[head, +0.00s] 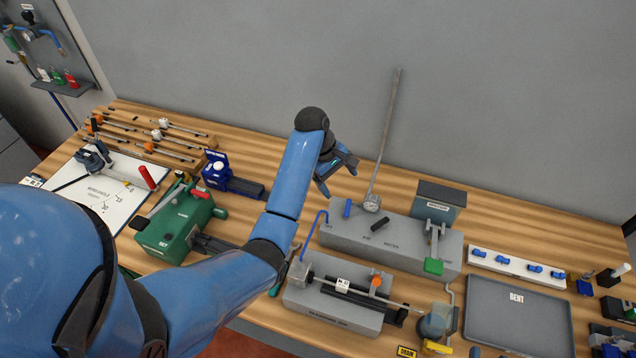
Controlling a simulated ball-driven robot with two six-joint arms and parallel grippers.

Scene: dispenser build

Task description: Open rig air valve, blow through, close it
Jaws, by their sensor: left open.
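The grey rig block (330,237) stands on the bench right of centre. A small blue lever (347,208) stands up near its left end, and a black lever (380,223) lies tilted on its top. A blue bent tube (312,235) rises at the left end. My left gripper (337,177) is open and empty, above and slightly left of the blue lever, apart from it. My right gripper is not in view.
A tall thin rod (383,140) rises from the block beside the blue lever. A dark box (440,195) stands at its right end. A grey fixture (325,305) lies in front, a green machine (172,225) left. A grey tray (518,325) lies right.

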